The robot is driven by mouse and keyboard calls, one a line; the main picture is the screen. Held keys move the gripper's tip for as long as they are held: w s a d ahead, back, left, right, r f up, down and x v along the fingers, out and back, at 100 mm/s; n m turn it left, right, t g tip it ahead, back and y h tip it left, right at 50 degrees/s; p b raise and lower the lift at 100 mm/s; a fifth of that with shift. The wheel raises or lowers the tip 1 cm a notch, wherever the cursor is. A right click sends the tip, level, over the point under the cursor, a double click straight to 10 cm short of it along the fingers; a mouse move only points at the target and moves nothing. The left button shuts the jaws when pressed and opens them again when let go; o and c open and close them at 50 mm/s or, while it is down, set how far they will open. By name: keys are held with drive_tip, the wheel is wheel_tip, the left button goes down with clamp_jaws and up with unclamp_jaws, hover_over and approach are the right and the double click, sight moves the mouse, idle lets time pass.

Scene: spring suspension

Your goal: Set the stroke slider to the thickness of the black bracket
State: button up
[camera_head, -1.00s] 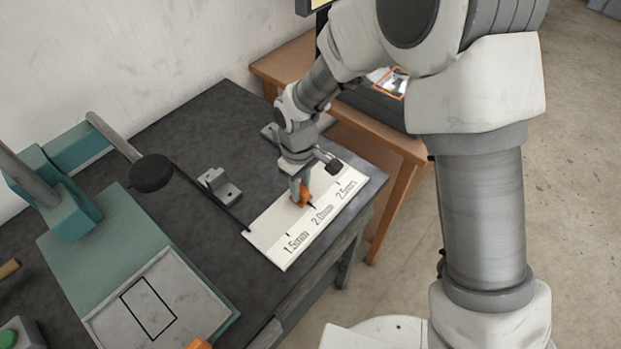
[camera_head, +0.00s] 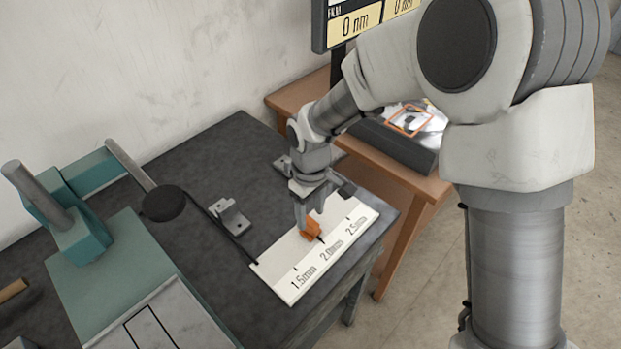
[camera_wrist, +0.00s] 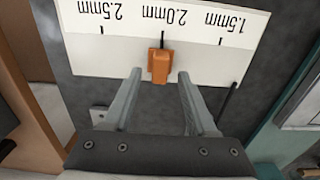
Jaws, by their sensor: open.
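The orange stroke slider (camera_head: 311,231) stands on a white scale plate (camera_head: 290,287) marked 1.5mm, 2.0mm and 2.5mm. In the wrist view the slider (camera_wrist: 160,66) lines up about with the 2.0mm mark. My gripper (camera_head: 306,216) is low over the plate at the slider. In the wrist view its two fingers (camera_wrist: 160,73) are apart, one on each side of the slider's near end, with visible gaps. I cannot pick out a black bracket for certain; a grey metal bracket (camera_head: 230,216) stands on the dark bench left of the plate.
A teal press-like fixture (camera_head: 85,235) with a round black pad (camera_head: 164,203) stands on the left. A thin black rod runs from near the pad to the plate.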

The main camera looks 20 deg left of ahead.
sight(311, 222)
wheel_tip(311, 222, up, 14)
idle(0.3)
idle(0.3)
drive_tip(key=d+r+m+t, duration=0.1)
drive_tip(key=d+r+m, duration=0.3)
drive_tip(key=d, duration=0.5)
drive_tip(key=s+d+r+m+t, duration=0.2)
drive_tip(key=s+d+r+m, duration=0.1)
drive_tip(key=d, duration=0.7)
drive_tip(key=s+d+r+m+t, duration=0.2)
drive_tip(key=s+d+m, duration=0.4)
drive_tip(key=d, duration=0.5)
drive_tip(key=shift+s+d+r+m+t, duration=0.15)
drive_tip(key=shift+s+r+m+t, duration=0.15)
drive_tip(key=shift+s+r, duration=0.6)
